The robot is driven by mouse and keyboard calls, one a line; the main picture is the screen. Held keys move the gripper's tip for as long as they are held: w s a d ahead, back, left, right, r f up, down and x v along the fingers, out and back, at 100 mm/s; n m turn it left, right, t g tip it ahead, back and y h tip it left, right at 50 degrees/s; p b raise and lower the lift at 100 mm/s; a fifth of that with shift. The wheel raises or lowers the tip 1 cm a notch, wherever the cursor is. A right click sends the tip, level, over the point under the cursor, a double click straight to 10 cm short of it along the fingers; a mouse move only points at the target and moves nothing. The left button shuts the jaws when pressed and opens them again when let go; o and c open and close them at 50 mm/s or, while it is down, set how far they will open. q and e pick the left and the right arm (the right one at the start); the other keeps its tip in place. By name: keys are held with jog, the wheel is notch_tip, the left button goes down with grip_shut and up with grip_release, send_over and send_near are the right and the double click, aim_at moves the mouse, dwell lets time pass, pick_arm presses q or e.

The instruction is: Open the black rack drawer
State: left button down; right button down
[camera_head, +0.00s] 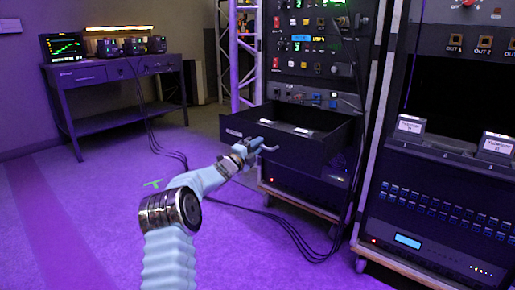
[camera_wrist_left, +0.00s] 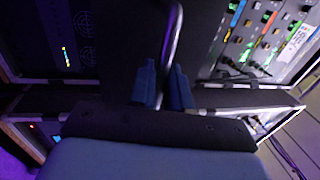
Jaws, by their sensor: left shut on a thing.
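The black rack drawer (camera_head: 312,148) is pulled out of the left rack and stands open, with its inside and a few pale-labelled items visible from above. Its front panel faces me. My left gripper (camera_head: 258,147) is at the drawer's front, shut on the drawer's handle. In the left wrist view, the two blue fingers (camera_wrist_left: 162,88) close around the metal bar handle (camera_wrist_left: 173,40), which runs up between them. My right gripper is in neither view.
The left rack (camera_head: 318,50) carries panels of switches and lights above the drawer. A second rack (camera_head: 440,190) with labelled boxes stands at right. Black cables (camera_head: 290,228) lie on the purple floor. A desk (camera_head: 110,72) with equipment stands at the back left.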

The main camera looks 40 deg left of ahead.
pick_arm(q)
jog(key=shift+s, duration=0.15)
jog(key=c, duration=1.3)
grip_release()
jog(key=v, duration=1.3)
jog(key=shift+s+a+f, duration=0.1)
jog(key=shift+s+f, duration=0.05)
jog(key=shift+s, duration=0.25)
